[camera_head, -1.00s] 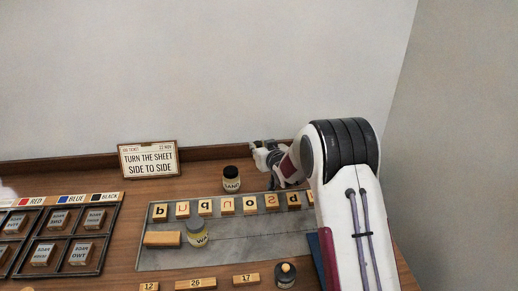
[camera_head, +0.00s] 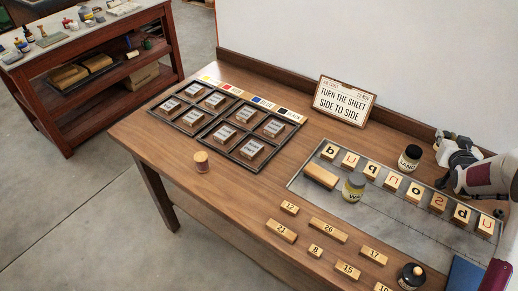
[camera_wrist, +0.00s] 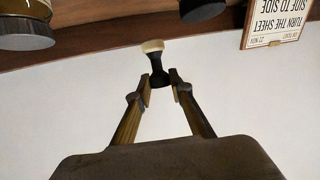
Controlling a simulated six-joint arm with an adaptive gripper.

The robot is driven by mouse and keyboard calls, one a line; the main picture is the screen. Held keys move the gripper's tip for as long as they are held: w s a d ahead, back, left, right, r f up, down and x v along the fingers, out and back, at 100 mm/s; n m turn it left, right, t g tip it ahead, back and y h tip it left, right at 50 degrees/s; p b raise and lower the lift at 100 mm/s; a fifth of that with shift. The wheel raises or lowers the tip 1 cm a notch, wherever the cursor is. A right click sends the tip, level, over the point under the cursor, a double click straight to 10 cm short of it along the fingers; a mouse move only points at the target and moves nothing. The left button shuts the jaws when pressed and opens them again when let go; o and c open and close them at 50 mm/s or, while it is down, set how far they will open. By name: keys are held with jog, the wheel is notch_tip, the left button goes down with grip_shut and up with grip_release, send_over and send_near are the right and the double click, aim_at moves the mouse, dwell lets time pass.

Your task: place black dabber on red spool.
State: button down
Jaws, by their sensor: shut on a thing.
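In the wrist view my gripper (camera_wrist: 160,84) is shut on the black dabber (camera_wrist: 156,72). The dabber has a dark body and a pale cream end that points away from the fingers. In the head view my gripper (camera_head: 446,148) is at the right, beside the black-lidded jar marked SAND (camera_head: 409,158); the dabber cannot be made out there. I cannot pick out a red spool in either current view.
A wooden bench (camera_head: 140,132) holds a compartment tray (camera_head: 228,127), a ticket sign (camera_head: 344,101), a grey plate (camera_head: 310,191) with letter blocks, a yellow jar (camera_head: 354,187), number blocks and a dark bottle (camera_head: 411,276). A cork-coloured cylinder (camera_head: 201,162) stands at the front. A cluttered cart (camera_head: 95,85) stands left.

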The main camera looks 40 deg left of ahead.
jog(key=s+a+r+n+g+y, duration=0.15)
jog(key=s+a, duration=0.25)
jog(key=a, duration=0.8)
jog(key=s+a+r+n+g+y, duration=0.1)
jog(key=s+a+n+y, duration=0.3)
jog(key=a, duration=0.8)
jog(key=s+a+r+g+y, duration=0.1)
jog(key=s+a, duration=0.4)
jog(key=a, duration=0.7)
jog(key=s+a+r+n+g+y, duration=0.1)
jog(key=s+a+n+g, duration=0.2)
jog(key=s+a, duration=0.9)
jog(key=s+a+r+n+g+y, duration=0.1)
jog(key=s+a+n+g+y, duration=0.1)
jog(key=s+a, duration=1.1)
jog(key=s+n+g, duration=0.1)
jog(key=s, duration=0.3)
jog(key=shift+s+a+r, duration=0.15)
jog(key=shift+s+r, duration=0.2)
jog(key=shift+r, duration=0.05)
jog(key=shift+n+y, duration=0.25)
send_over(203, 159)
notch_tip(203, 159, down, 6)
jog(key=shift+f, duration=0.15)
jog(key=shift+f, duration=1.85)
